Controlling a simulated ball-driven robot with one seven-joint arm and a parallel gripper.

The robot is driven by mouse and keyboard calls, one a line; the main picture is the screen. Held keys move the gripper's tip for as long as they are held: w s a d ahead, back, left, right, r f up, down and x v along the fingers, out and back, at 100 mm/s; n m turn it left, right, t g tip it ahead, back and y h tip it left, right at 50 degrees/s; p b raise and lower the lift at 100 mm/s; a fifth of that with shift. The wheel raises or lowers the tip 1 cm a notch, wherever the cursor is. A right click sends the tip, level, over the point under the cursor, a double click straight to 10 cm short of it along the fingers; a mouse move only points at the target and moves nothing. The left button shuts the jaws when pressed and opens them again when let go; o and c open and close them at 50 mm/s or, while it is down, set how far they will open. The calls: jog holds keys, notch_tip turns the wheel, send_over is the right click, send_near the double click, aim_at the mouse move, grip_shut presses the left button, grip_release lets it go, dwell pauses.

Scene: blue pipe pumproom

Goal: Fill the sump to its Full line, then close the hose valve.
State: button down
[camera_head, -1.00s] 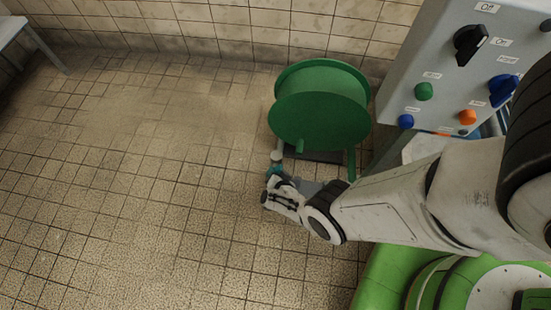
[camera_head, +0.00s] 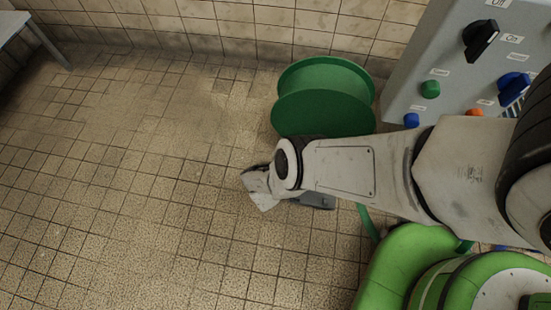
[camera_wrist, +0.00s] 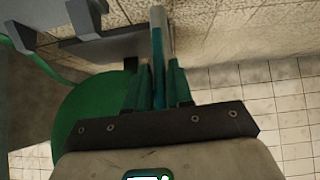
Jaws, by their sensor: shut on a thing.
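My gripper (camera_wrist: 157,88) has its green fingers shut on a slim teal piece (camera_wrist: 158,50) with a pale end, probably the hose valve or nozzle. The piece points away from the palm. In the head view, my gripper (camera_head: 258,188) is over the tiled floor, left of and nearer than the green hose reel (camera_head: 322,112); its fingertips and the held piece are hidden there. The reel also shows in the wrist view (camera_wrist: 82,120), left of the fingers. A length of green hose (camera_head: 368,223) shows below my forearm. I cannot see the sump or its Full line.
A grey control panel (camera_head: 445,65) stands at the upper right, with a black knob (camera_head: 481,38), a blue knob (camera_head: 514,85) and coloured buttons. A tiled wall (camera_head: 230,35) runs along the back. A bench (camera_head: 12,25) is at the far left. The floor at left is clear.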

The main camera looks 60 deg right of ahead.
jog(key=shift+d, duration=0.1)
dwell(0.3)
jog(key=c, duration=1.2)
grip_release()
jog(key=shift+o, duration=0.2)
jog(key=p+v, duration=0.8)
jog(key=v, duration=0.3)
jog(key=shift+p, duration=0.35)
